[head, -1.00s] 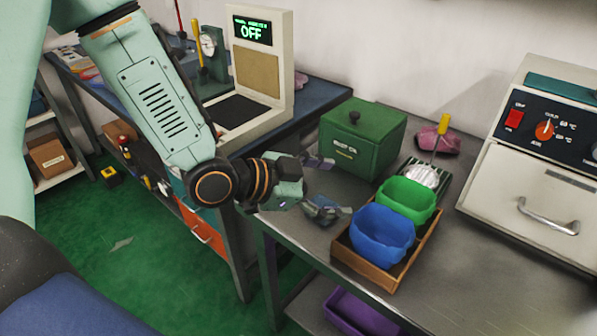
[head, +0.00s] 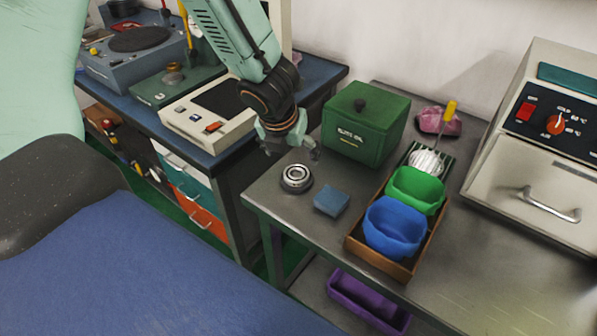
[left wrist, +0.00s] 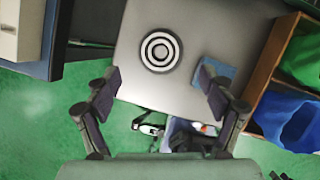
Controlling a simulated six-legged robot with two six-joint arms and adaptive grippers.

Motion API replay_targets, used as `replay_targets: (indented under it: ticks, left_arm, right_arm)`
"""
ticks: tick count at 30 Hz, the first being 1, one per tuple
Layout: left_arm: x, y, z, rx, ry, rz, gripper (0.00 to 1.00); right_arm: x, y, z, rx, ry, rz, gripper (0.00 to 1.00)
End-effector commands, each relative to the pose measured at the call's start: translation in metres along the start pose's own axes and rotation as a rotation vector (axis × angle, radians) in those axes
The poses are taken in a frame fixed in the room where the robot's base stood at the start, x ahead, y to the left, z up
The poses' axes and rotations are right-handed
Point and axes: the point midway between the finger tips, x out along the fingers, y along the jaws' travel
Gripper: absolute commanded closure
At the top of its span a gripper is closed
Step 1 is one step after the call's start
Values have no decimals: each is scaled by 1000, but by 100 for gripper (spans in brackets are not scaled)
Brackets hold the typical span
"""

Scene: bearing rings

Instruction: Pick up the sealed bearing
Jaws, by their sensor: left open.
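The bearing (head: 296,177) is a round silver ring with dark bands. It lies flat near the left corner of the grey metal table, in plain sight. In the left wrist view the bearing (left wrist: 160,50) shows as light and dark circles, just beyond the fingertips. My left gripper (head: 292,148) is above the table's left edge, beside and behind the bearing in the head view, open and empty. In the left wrist view its two fingers (left wrist: 158,80) stand wide apart with nothing between them. My right gripper is not in view.
A blue block (head: 331,201) lies right of the bearing. A wooden tray (head: 375,262) holds blue (head: 394,228) and green (head: 415,190) bowls. A green box (head: 366,125) stands behind. An oven-like machine (head: 540,150) is at right. The blue workbench (head: 190,155) stands left.

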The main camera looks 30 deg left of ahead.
Motion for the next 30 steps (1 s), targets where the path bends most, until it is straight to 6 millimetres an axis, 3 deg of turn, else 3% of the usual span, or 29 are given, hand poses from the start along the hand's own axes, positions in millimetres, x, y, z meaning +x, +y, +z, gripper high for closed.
replay_targets:
  ticks: [21, 30]
  left_arm:
    - [74, 2, -11, 23, 1, 2, 18]
    - [78, 2, -9, 22, 0, 1, 18]
  right_arm:
    - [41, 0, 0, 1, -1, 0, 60]
    - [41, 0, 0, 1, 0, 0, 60]
